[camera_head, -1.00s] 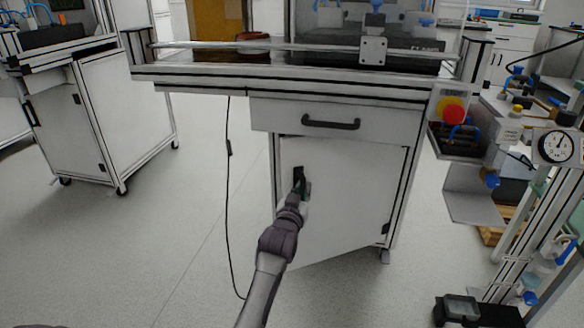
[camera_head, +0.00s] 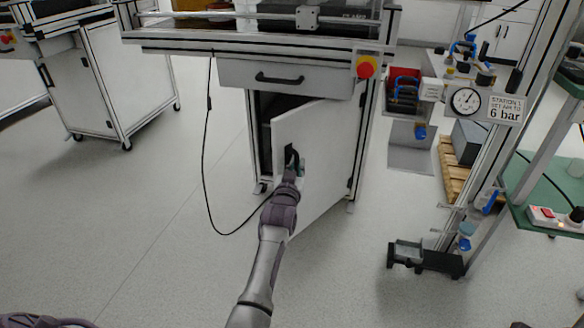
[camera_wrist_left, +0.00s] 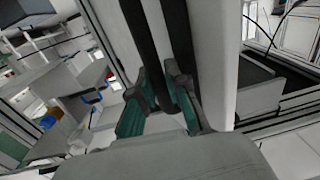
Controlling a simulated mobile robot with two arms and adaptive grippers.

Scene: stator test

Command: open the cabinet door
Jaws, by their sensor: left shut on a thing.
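The white cabinet door (camera_head: 322,150) in the head view stands partly open, swung outward toward me. Its hinged side is at the right. A dark gap into the cabinet (camera_head: 266,128) shows at its left. My left gripper (camera_head: 292,160) is shut on the black door handle near the door's free edge. In the left wrist view, the green-padded fingers (camera_wrist_left: 158,112) close around the black handle bar (camera_wrist_left: 150,45), beside the pale door edge (camera_wrist_left: 215,60). The right gripper is not clearly seen; only a dark part of my body shows at the lower left.
A drawer with a black handle (camera_head: 280,78) sits above the door. A black cable (camera_head: 207,150) hangs to the floor at the left. A dark device (camera_head: 425,258) and a wooden pallet (camera_head: 455,175) stand at the right. The floor in front is clear.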

